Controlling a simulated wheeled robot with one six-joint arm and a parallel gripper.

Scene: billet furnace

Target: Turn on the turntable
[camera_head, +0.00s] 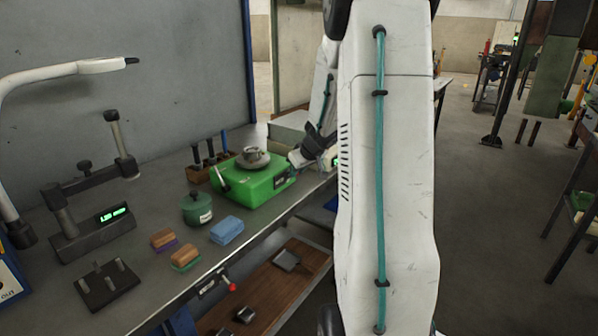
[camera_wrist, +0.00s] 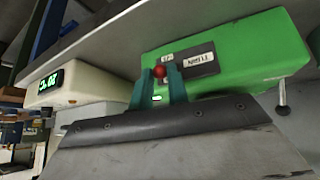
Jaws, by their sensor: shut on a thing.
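The turntable is a green box (camera_head: 255,187) with a round metal piece (camera_head: 254,157) on top, standing on the grey workbench. It also shows in the wrist view, where the green housing (camera_wrist: 235,50) fills the upper right, with a small label plate and a red-tipped switch (camera_wrist: 158,71) on its face. My gripper (camera_wrist: 159,78) has its two teal fingers on either side of the red-tipped switch, shut on it. In the head view my gripper (camera_head: 297,160) is at the right end of the green box, its fingertips hard to make out.
A pale box with a green display (camera_wrist: 60,82) stands beside the turntable. On the bench are a wooden tool holder (camera_head: 197,173), a green jar (camera_head: 197,208), a blue block (camera_head: 227,230), and a black measuring stand (camera_head: 92,235). A lower shelf (camera_head: 270,285) lies under the bench.

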